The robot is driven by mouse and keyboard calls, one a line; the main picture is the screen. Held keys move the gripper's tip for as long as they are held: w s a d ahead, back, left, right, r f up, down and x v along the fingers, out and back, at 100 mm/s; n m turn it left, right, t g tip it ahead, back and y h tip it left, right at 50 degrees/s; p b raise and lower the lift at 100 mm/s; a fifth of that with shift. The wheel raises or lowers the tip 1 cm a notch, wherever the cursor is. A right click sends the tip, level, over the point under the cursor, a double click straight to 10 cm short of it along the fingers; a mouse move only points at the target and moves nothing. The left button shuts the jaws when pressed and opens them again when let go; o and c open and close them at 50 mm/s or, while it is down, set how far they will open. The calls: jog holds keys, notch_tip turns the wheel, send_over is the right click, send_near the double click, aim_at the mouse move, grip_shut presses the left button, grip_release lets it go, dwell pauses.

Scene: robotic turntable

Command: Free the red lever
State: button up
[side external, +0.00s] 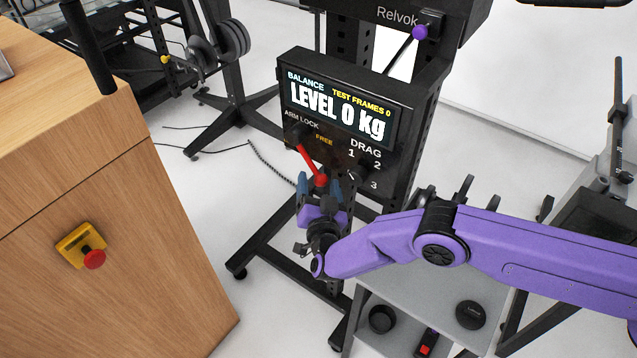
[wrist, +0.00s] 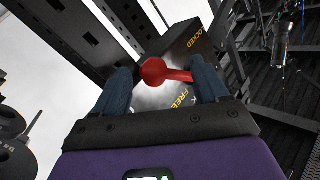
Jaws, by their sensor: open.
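The red lever (side external: 308,162) is mounted on the front of the black control box, under the words ARM LOCK. It slants down and right from its pivot, and its round red knob (side external: 321,181) is at the lower end, below the word FREE. My gripper (side external: 320,187) is at the knob with its blue fingers open on either side. In the wrist view the red knob (wrist: 154,71) sits between the two open fingers of my gripper (wrist: 162,82). I cannot tell whether either finger touches it.
The black box (side external: 345,90) has a screen reading LEVEL 0 kg and a DRAG dial (side external: 362,165). A purple-knobbed rod (side external: 420,32) stands above it. A wooden cabinet (side external: 180,230) with a red stop button (side external: 94,259) is at left. A grey shelf (side external: 400,300) lies below my arm.

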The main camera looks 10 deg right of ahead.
jog(key=shift+w, duration=0.45)
grip_shut()
jog(key=shift+r, duration=0.1)
jog(key=shift+s+d+r+n+g, duration=0.35)
jog(key=shift+r+n+g, duration=0.15)
jog(key=shift+r, duration=0.15)
jog(key=shift+s+d+r+n+g, duration=0.3)
jog(key=shift+r+n+g, duration=0.15)
jog(key=shift+r, duration=0.2)
grip_release()
jog(key=shift+d+f, duration=0.1)
jog(key=shift+f, duration=0.05)
